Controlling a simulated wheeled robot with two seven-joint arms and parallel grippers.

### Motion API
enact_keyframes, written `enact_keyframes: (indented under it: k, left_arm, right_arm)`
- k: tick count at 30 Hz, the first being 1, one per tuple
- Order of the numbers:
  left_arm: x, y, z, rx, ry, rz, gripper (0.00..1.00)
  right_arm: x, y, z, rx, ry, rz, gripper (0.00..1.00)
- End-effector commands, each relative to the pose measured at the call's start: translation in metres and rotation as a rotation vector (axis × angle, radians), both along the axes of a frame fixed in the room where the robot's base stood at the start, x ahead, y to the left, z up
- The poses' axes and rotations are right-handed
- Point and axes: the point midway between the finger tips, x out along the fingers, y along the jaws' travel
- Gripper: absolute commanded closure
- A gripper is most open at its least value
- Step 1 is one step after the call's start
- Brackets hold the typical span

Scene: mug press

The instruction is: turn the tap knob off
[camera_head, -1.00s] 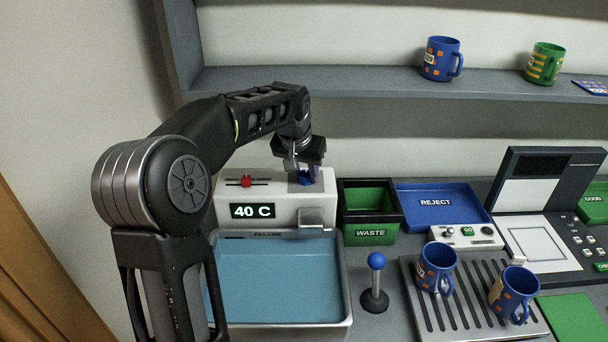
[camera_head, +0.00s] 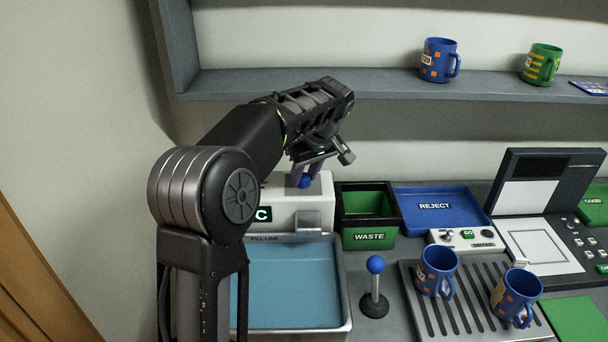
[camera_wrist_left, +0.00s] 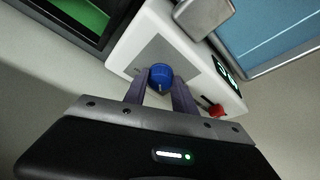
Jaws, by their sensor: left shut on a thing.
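The blue tap knob (camera_head: 305,181) sits on top of the white tap unit (camera_head: 285,212) behind the water basin. My left gripper (camera_head: 304,176) reaches down onto it from above and is shut on it. In the left wrist view the blue knob (camera_wrist_left: 160,76) shows between the two purple-grey fingers (camera_wrist_left: 160,88). The red knob (camera_wrist_left: 217,110) of the unit shows there too, and my arm hides it in the head view. My arm also covers most of the temperature display. My right gripper is not in view.
The basin (camera_head: 345,325) in front holds blue water up near the fill line. A green waste bin (camera_head: 370,238) stands right beside the tap unit. A blue-topped lever (camera_head: 375,265), a blue reject tray (camera_head: 435,207) and two blue mugs on a grate (camera_head: 425,310) lie further right.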

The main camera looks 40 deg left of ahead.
Motion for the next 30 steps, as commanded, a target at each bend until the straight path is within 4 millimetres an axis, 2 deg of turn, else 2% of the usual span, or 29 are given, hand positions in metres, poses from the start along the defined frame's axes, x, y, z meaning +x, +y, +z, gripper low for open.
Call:
enact_keyframes:
  k: [7, 20, 21, 28, 30]
  left_arm:
    - [0.001, -0.0006, 0.0001, -0.001, -0.001, 0.079, 1.0]
    - [0.0009, -0.0007, -0.0001, -0.002, 0.0, 0.094, 1.0]
    - [0.0009, -0.0007, -0.0001, -0.002, 0.0, 0.094, 0.66]
    - [0.0008, -0.0005, -0.0001, -0.001, 0.0, 0.093, 0.47]
    - [0.0008, -0.0005, -0.0002, -0.001, 0.0, 0.093, 0.46]
  right_arm:
    - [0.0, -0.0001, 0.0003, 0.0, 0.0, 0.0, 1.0]
    - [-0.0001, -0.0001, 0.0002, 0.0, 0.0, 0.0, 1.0]
    - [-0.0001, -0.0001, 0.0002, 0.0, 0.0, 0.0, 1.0]
    - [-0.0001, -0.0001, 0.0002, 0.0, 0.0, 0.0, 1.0]
    - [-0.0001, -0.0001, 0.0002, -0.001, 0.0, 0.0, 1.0]
